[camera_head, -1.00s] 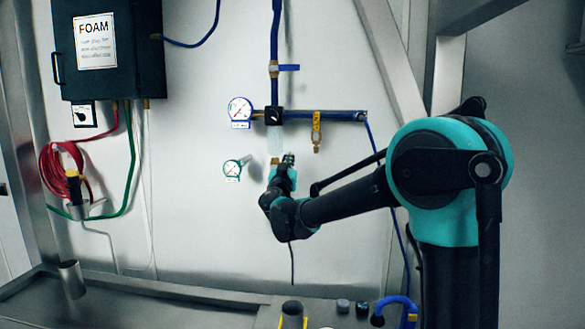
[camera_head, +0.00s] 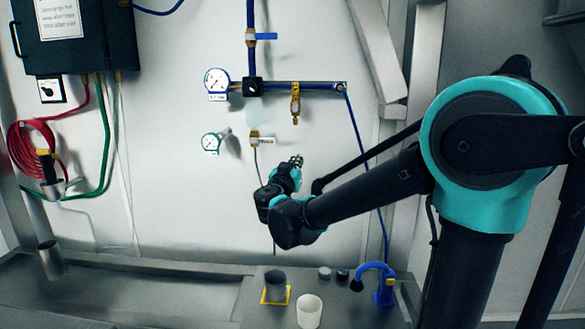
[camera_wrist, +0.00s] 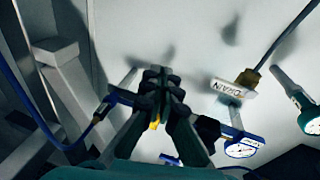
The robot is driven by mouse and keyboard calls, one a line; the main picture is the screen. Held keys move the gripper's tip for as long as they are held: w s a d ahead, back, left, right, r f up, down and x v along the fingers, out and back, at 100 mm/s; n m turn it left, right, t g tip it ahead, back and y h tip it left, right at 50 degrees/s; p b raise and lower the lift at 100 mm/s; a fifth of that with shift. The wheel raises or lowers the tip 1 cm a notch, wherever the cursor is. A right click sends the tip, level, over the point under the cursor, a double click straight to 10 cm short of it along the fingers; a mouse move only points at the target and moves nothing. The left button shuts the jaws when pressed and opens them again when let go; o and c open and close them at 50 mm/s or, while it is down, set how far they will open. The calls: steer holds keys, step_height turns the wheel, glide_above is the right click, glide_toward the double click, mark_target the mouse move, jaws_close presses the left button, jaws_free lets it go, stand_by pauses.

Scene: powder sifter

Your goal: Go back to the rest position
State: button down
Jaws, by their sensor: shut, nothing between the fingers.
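My gripper (camera_head: 295,163) is shut and empty, held in the air in front of the white wall. It is below and right of the pipe valve (camera_head: 253,87) in the head view. In the wrist view my gripper (camera_wrist: 158,78) has its fingers together with the wall behind them. My arm reaches in from the right. A brass fitting with a white tag (camera_head: 262,140) is on the wall, up and left of the gripper; in the wrist view the tag reads DRAIN (camera_wrist: 232,86). The gripper appears clear of it.
Two gauges (camera_head: 216,80) (camera_head: 211,143) and a brass valve (camera_head: 295,103) are on the wall. A black cup (camera_head: 275,286), a white cup (camera_head: 309,311) and a blue curved spout (camera_head: 377,268) stand on the bench below. A red hose (camera_head: 27,148) hangs at left.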

steer(key=s+d+f+m+g+h, duration=0.1)
steer(key=s+d+f+g, duration=0.15)
steer(key=d+f, duration=0.4)
steer(key=s+d+f+g+h, duration=0.1)
steer(key=s+d+f+g, duration=0.2)
steer(key=d, duration=0.6)
steer(key=s+d+f+g, duration=0.3)
steer(key=s+d+f, duration=0.1)
steer(key=f, duration=0.3)
steer(key=s+d+f+g, duration=0.2)
steer(key=s+d+f, duration=0.2)
steer(key=f, duration=0.2)
steer(key=s+a+f+n+g+y, duration=0.3)
steer(key=s+f+y, duration=0.3)
steer(key=s+f, duration=0.6)
steer(key=s+g, duration=0.1)
steer(key=s, duration=0.2)
steer(key=shift+s+f+y, duration=0.2)
steer(key=shift+f+y, duration=0.05)
steer(key=shift+y, duration=0.15)
